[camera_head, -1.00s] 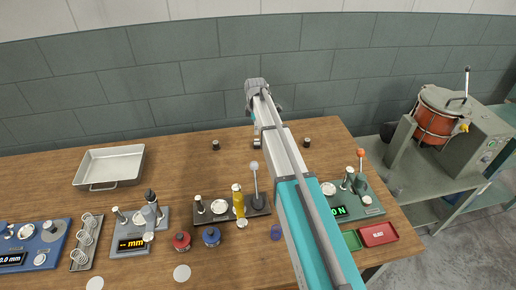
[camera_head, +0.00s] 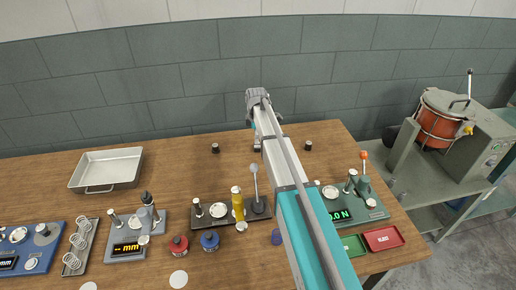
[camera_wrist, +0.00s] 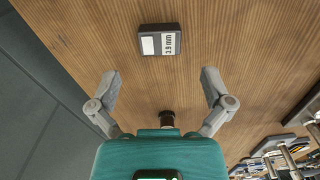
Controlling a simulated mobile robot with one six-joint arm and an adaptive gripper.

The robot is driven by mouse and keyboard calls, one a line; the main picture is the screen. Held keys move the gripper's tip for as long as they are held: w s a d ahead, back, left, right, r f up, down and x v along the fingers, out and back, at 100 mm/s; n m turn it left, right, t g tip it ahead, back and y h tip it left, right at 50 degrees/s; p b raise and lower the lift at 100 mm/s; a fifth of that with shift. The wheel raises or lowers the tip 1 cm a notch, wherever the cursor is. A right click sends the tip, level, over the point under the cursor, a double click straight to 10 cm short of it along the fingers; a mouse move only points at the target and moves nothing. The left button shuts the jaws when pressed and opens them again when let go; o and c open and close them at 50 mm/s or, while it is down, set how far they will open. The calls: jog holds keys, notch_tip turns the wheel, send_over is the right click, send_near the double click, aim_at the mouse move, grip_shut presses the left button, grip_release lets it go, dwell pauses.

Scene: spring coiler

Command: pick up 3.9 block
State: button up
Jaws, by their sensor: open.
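A dark grey block (camera_wrist: 161,41) with a white label reading 3.9 mm lies on the wooden table (camera_wrist: 235,70) at the top middle of the wrist view. My gripper (camera_wrist: 160,80) is open, its two grey fingers spread left and right. The block is ahead of the fingertips, roughly centred between them and untouched. In the head view my arm reaches to the back of the table, and I cannot make out the block there.
In the wrist view a small dark knob (camera_wrist: 167,118) stands between the finger bases. In the head view, two dark knobs (camera_head: 215,148) (camera_head: 308,146) stand at the back. A metal tray (camera_head: 107,168) is left; gauges and stands line the front. A wall (camera_head: 180,90) rises behind.

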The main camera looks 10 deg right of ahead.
jog(key=shift+f, duration=0.15)
notch_tip(320, 180, down, 5)
jog(key=b, duration=0.5)
jog(key=shift+d, duration=0.1)
dwell(0.5)
jog(key=c, duration=1.3)
jog(key=shift+c, duration=0.2)
notch_tip(320, 180, up, 3)
jog(key=p, duration=0.2)
jog(key=shift+p, duration=0.4)
jog(key=s+a+r+p, duration=0.7)
jog(key=s+r+p, duration=0.3)
jog(key=s, duration=0.2)
